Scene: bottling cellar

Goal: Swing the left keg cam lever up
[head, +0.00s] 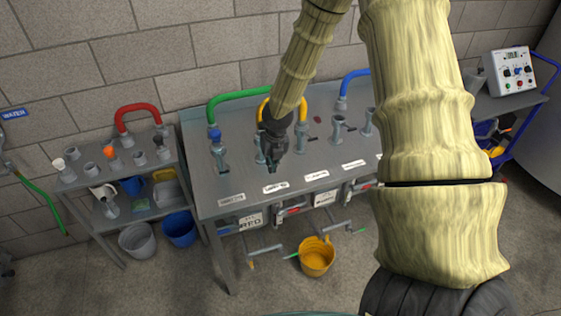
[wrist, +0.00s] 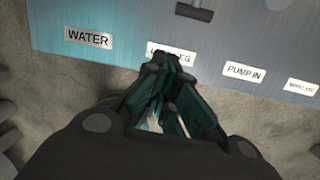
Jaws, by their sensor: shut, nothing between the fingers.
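The left keg fitting (head: 260,148) stands on the grey steel bench, partly hidden behind my gripper (head: 272,172). Its cam lever cannot be made out in the head view. In the wrist view a dark bar (wrist: 195,12), cut by the top edge, lies above the left keg label and may be that lever. My gripper also shows in the wrist view (wrist: 172,66); it is shut and empty, with its fingertips covering part of the left keg label (wrist: 160,50). It appears apart from the bar.
The water fitting (head: 219,155) stands left and the pump-in fitting (head: 338,130) right. Green (head: 238,95), yellow (head: 303,108) and blue (head: 353,82) hoses arch behind. A side shelf (head: 75,180) holds cups. A yellow bucket (head: 317,260) stands on the floor in front.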

